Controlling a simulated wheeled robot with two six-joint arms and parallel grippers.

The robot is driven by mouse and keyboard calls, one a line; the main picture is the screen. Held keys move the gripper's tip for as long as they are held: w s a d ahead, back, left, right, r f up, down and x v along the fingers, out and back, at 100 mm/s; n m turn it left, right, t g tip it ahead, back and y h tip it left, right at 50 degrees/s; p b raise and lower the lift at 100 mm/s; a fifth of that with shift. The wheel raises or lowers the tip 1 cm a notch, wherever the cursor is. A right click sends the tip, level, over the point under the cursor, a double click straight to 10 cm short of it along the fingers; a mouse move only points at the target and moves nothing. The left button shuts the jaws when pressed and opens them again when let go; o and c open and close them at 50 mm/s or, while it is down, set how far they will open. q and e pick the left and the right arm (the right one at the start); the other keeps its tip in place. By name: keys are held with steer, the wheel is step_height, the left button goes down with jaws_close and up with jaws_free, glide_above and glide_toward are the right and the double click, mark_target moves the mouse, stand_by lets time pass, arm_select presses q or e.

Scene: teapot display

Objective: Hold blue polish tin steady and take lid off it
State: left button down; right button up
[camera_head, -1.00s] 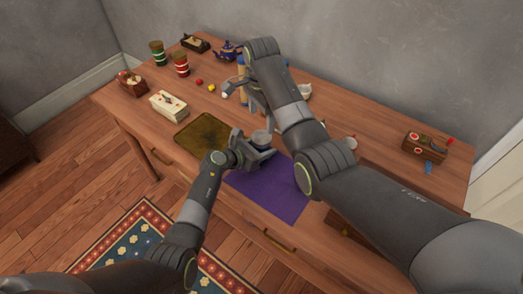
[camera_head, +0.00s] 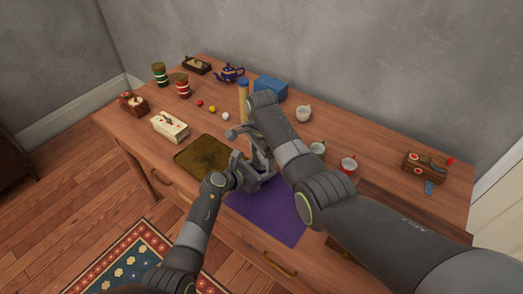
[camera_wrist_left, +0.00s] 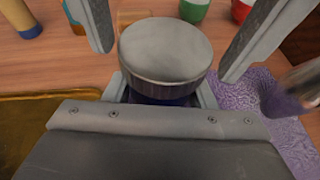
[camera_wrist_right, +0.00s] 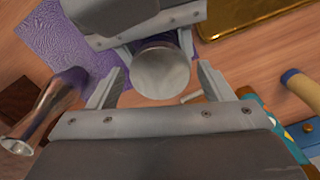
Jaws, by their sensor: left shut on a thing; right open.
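The blue polish tin (camera_wrist_left: 165,97) shows its silver lid (camera_wrist_left: 165,50) from above in the left wrist view, with a narrow strip of blue body below. My left gripper (camera_wrist_left: 162,98) is shut on the tin's body, beneath the lid. The lid also shows in the right wrist view (camera_wrist_right: 162,72). My right gripper (camera_wrist_right: 160,80) is open, with its fingers apart on either side of the lid and gaps visible. In the head view, my right gripper (camera_head: 262,148) is over my left gripper (camera_head: 254,170), and they mostly hide the tin.
A purple mat (camera_head: 268,218) lies below, beside a dark gold tray (camera_head: 200,155). A shiny metal object (camera_wrist_right: 38,115) is close to my right gripper. Free tabletop lies at the right.

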steer(key=c, duration=1)
steer(key=n, duration=0.5)
steer(key=shift+n, duration=0.3)
steer(key=n, duration=0.4)
steer(key=o, duration=1.1)
steer(key=shift+r, duration=0.1)
